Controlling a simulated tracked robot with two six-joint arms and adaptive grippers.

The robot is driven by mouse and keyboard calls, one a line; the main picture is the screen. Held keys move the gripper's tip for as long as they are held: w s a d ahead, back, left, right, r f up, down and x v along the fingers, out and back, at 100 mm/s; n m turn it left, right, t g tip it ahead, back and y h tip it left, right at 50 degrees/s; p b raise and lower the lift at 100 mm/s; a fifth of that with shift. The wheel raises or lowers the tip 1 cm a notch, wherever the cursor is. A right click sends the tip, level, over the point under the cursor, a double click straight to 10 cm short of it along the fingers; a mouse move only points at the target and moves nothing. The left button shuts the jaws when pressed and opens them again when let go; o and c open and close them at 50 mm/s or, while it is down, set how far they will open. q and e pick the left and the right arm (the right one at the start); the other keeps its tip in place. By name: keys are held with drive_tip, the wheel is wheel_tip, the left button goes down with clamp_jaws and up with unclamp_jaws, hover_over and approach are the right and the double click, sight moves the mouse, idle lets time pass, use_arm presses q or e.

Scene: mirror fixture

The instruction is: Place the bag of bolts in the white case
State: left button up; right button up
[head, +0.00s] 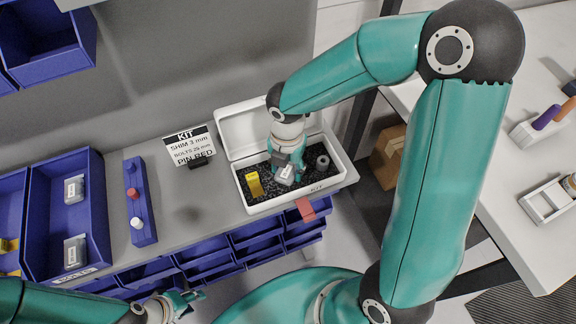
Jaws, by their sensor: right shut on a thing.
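The white case (222,131) stands open on the grey bench, its lid up at the back and dark speckled foam inside. My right gripper (287,168) points down into the case and is shut on a bag of bolts (285,177), a small grey-white packet. The packet is low over the foam; whether it touches the foam is unclear. A yellow piece (254,184) sits in the case to the left and a grey ring-shaped piece (322,162) to the right. My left gripper (184,299) is low in the view, away from the case; its finger opening is unclear.
A kit card (191,146) reads shim 3 mm, bolts 25 mm, pin red. A blue rack (139,187) holds a red and a white pin. A blue bin (50,225) at left holds two similar packets (74,189). More blue bins (207,254) line the bench front.

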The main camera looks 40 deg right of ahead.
sight(287, 170)
drive_tip(key=shift+f, duration=0.15)
drive_tip(key=o, duration=1.2)
drive_tip(key=shift+c, duration=0.2)
drive_tip(key=shift+s, duration=0.1)
drive_tip(key=shift+r, duration=0.2)
drive_tip(key=shift+r, duration=0.25)
wheel_tip(287, 170, up, 12)
drive_tip(key=p, duration=0.1)
drive_tip(key=shift+f, duration=0.2)
drive_tip(key=shift+r, duration=0.1)
